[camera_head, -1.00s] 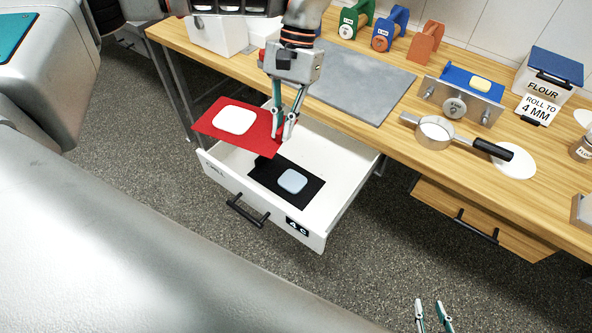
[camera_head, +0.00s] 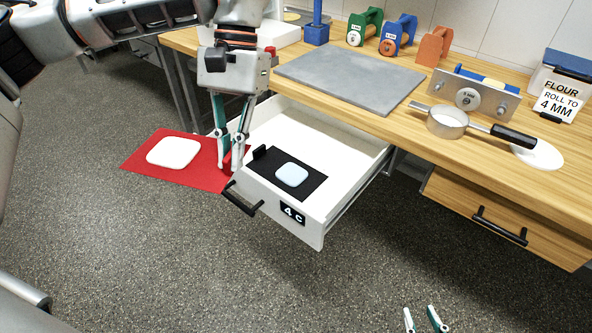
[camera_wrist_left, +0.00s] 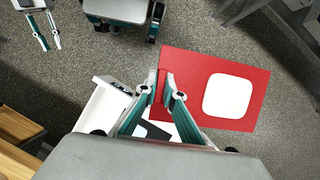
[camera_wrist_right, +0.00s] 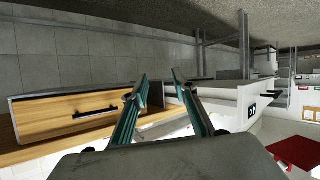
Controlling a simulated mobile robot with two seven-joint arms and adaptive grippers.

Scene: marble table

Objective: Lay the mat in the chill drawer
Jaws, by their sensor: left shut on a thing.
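My left gripper (camera_head: 229,160) is shut on a red tab at the right edge of the red mat (camera_head: 192,180). A white rounded slab (camera_head: 173,152) lies on this mat. The mat is held out to the left of the open drawer (camera_head: 337,143), its right end near the drawer's front left corner. The left wrist view also shows the mat (camera_wrist_left: 184,60) beyond the fingers. The drawer bears a "4 C" label and holds a black mat (camera_head: 310,186) with a pale blue slab. My right gripper (camera_head: 425,321) is open and empty, low at the bottom.
A black handle (camera_head: 243,200) sticks out from the drawer front. The drawer's rear part is bare.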

